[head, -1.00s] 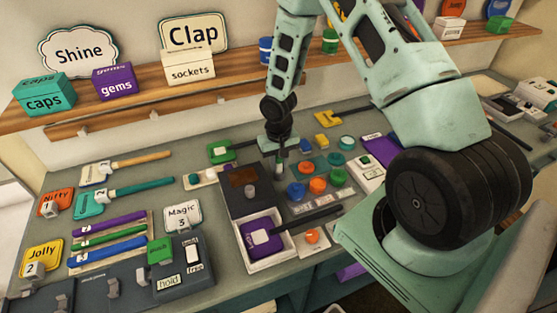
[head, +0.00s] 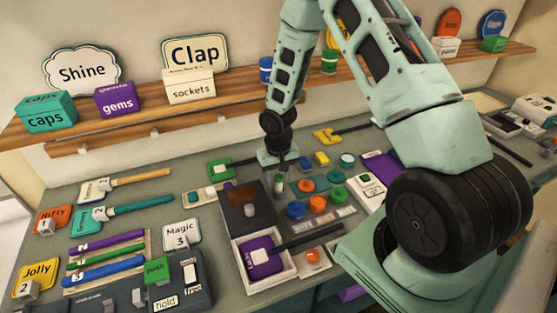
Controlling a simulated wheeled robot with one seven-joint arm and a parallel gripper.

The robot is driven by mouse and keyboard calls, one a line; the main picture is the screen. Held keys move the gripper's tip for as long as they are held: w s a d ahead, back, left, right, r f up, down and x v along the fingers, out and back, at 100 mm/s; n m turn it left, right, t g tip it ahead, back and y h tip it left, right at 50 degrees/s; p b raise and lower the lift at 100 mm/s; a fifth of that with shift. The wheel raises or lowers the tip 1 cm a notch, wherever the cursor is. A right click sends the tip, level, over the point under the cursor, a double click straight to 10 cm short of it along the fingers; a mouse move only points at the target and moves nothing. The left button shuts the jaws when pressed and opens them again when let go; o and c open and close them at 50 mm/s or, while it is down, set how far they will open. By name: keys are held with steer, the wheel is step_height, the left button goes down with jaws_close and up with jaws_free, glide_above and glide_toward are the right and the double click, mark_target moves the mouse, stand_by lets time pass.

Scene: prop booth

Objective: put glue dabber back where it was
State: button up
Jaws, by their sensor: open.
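My gripper (head: 279,172) points down over the middle of the bench, just behind a dark tray block. Its jaws are open. A small upright greenish-grey piece (head: 279,184) shows at the fingertips; it may be the glue dabber, but it is too small to be sure. I cannot tell whether the jaws touch it. The dark block (head: 238,212) with a brown pad stands just left of it. My arm hides part of the bench to the right.
Blue (head: 296,210), orange (head: 318,204) and green (head: 337,193) round pots stand close to the right of the gripper. A white tray (head: 288,275) holding a purple paddle (head: 262,257) lies in front. A wooden shelf (head: 140,118) with labelled boxes runs behind.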

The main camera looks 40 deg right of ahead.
step_height(320, 180, up, 10)
steer(key=shift+r+b, duration=0.1)
steer(key=shift+b, duration=0.95)
steer(key=s+a+r+n, duration=0.2)
steer(key=s+a+r, duration=0.2)
steer(key=a, duration=0.4)
steer(key=s+a+r+n, duration=0.3)
steer(key=s+a+r, duration=0.1)
steer(key=a, duration=0.3)
steer(key=s+a+r+n, duration=0.2)
steer(key=s+a+n, duration=0.1)
steer(key=s, duration=0.5)
steer(key=s+a+r+n, duration=0.2)
steer(key=s+a+n, duration=0.1)
steer(key=s+a, duration=0.3)
steer(key=s, duration=0.2)
steer(key=shift+s+a+r+y, duration=0.2)
steer(key=shift+s+a+y, duration=0.1)
